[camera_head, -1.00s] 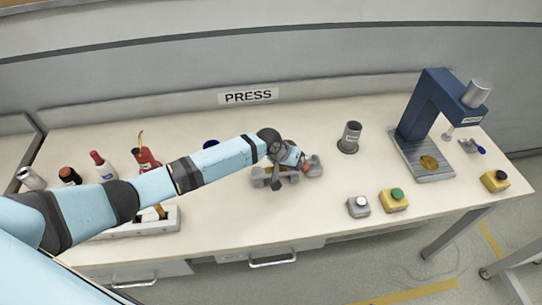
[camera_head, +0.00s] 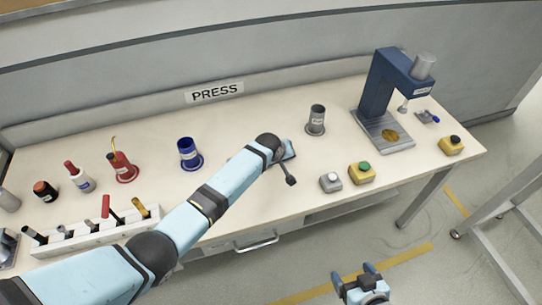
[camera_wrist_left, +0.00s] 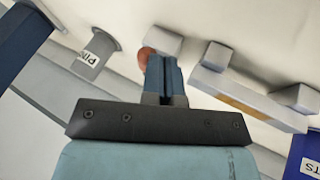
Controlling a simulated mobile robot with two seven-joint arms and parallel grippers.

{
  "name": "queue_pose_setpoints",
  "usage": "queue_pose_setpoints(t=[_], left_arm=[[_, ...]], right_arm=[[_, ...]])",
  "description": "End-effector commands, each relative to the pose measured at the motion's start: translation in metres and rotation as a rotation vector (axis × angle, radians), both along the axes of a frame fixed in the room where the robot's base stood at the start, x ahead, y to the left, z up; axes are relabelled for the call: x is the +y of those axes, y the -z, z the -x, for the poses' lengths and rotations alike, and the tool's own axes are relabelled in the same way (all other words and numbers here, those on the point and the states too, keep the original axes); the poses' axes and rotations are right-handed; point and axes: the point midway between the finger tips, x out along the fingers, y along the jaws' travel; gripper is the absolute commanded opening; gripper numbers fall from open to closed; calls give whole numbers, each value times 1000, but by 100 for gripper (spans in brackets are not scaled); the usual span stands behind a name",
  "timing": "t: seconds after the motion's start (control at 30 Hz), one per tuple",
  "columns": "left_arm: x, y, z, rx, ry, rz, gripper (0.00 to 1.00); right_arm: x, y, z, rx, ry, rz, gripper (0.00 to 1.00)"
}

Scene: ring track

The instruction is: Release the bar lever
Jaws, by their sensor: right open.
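My left arm reaches over the bench in the head view, and its wrist hides its fingers there. In the left wrist view the left gripper's (camera_wrist_left: 164,72) dark blue fingers are close together. A red-brown round knob (camera_wrist_left: 146,54), perhaps the bar lever's end, shows right beside the fingertips, partly behind them. The rest of the lever is hidden, and I cannot tell whether anything is between the fingers. Grey fixture blocks (camera_wrist_left: 217,56) and a bar with an orange-brown strip (camera_wrist_left: 250,98) lie beside them. My right gripper (camera_head: 355,273) is open and empty, over the floor before the bench.
A grey cup (camera_head: 316,119) and a blue cup (camera_head: 188,154) stand behind the arm. A blue press (camera_head: 379,85) stands farther right. A tool rack (camera_head: 85,236) is at the left.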

Motion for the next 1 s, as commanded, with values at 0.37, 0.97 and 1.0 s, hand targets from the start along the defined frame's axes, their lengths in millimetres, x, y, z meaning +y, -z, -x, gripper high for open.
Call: queue_pose_setpoints(t=[0.37, 0.97, 1.0], left_arm=[[-10, 1, 1, 2, 7, -1, 0], [-6, -2, 1, 3, 7, -1, 0], [-3, -4, 1, 3, 7, -1, 0]], right_arm=[[0, 1, 1, 3, 0, 1, 84], [-1, -6, 1, 5, 1, 2, 84], [-1, -10, 1, 3, 1, 3, 84]])
